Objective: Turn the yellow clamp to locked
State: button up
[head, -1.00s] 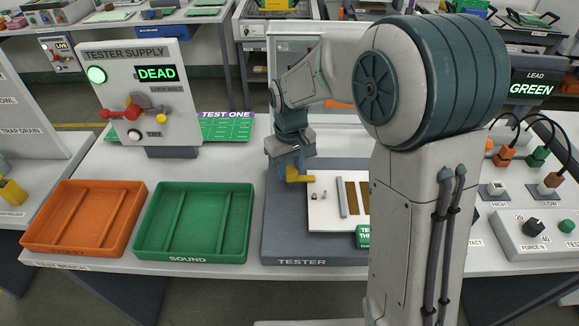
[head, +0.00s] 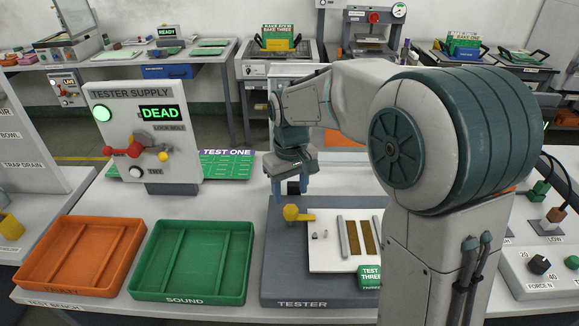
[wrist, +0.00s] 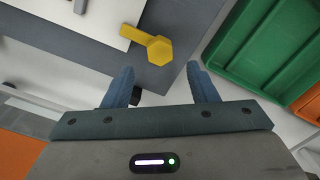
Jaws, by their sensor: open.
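The yellow clamp (head: 291,213) sits on the grey tester base (head: 283,262), at the back left corner of a white board (head: 325,255). Its short arm points right, over the board's edge. In the wrist view the clamp (wrist: 159,51) shows a six-sided knob with the arm reaching up-left over the white board. My gripper (head: 290,188) is open and empty, above and behind the clamp. In the wrist view the two blue fingers (wrist: 161,72) stand apart, with the knob beyond their tips and nothing between them.
A green tray (head: 191,292) and an orange tray (head: 82,288) lie left of the tester. The tester supply panel (head: 140,110) reads DEAD and stands behind them. A green board labelled TEST ONE (head: 225,166) lies beside the panel. A control box (head: 545,265) is at right.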

aim_at(290, 208)
notch_tip(290, 208, up, 8)
jog(key=shift+f, duration=0.1)
dwell(0.5)
